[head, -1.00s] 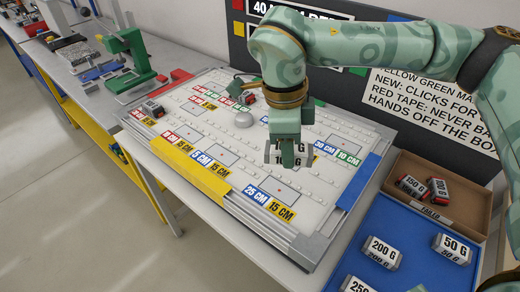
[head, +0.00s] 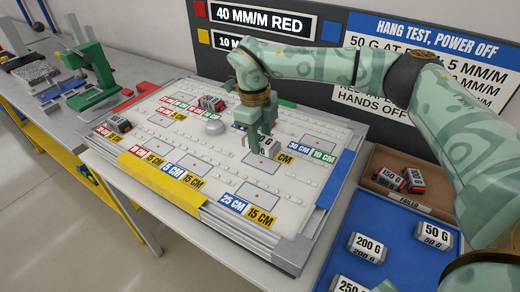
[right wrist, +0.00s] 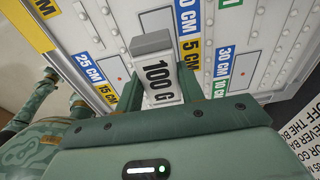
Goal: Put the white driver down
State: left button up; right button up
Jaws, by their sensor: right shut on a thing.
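My right gripper (head: 258,148) is shut on a white driver block (head: 264,139), over the right middle part of the light board (head: 250,222). In the right wrist view, the driver (right wrist: 160,80) reads "100 G" and has a grey end; it sits between the fingers of the gripper (right wrist: 160,92). The fingers partly cover it in the head view. It is close over a marked rectangle beside blue and yellow CM labels. I cannot tell whether it touches the board. My left gripper is not in view.
A blue tray (head: 402,262) holds several weight blocks; a brown box (head: 378,156) holds two more. A sign panel (head: 330,75) stands behind. A green stand (head: 97,72) is far left.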

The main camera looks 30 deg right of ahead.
aim_at(261, 148)
jog(key=shift+w+d+f, duration=0.25)
jog(key=shift+w+f, duration=0.15)
jog(key=shift+f, duration=0.15)
notch_tip(261, 148, down, 3)
jog(key=shift+r+b, duration=0.1)
jog(key=shift+b, duration=0.4)
